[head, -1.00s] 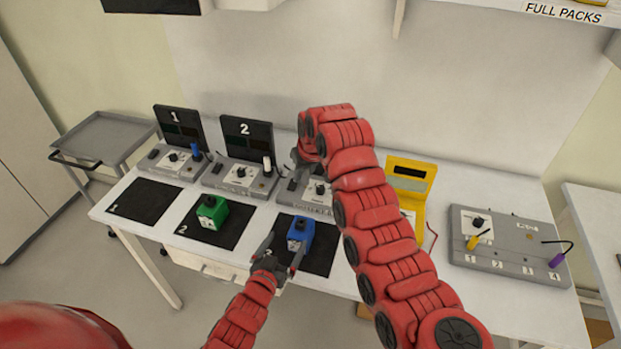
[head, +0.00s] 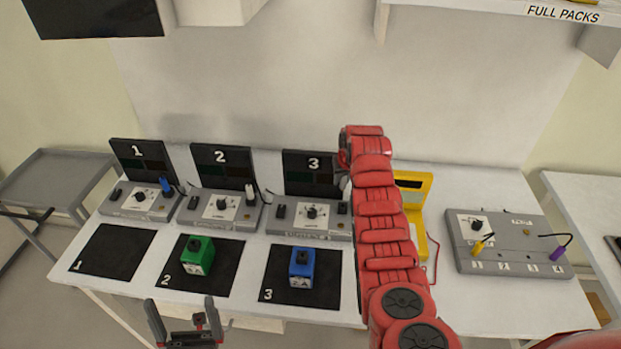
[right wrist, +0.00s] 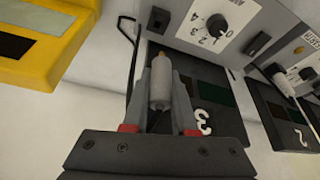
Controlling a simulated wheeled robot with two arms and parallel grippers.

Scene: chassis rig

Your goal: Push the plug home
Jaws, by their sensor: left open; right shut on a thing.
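My right gripper (right wrist: 161,104) is shut on a pale grey cylindrical plug (right wrist: 160,82) in the right wrist view. The plug's brass-coloured end is at the edge of the station 3 box (right wrist: 204,28); I cannot tell how far in it sits. In the head view, my right arm hides most of this gripper and the plug, at the right end of the station 3 box (head: 292,228). My left gripper (head: 182,318) is open and empty, in front of the table's front edge, apart from the packs.
A blue pack (head: 301,270) stands on mat 3 (head: 325,292), a green pack (head: 196,262) on mat 2. Stations 1 (head: 130,205) and 2 (head: 208,215) stand left. A yellow case (head: 424,215) and a grey test box (head: 510,262) are right of my arm.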

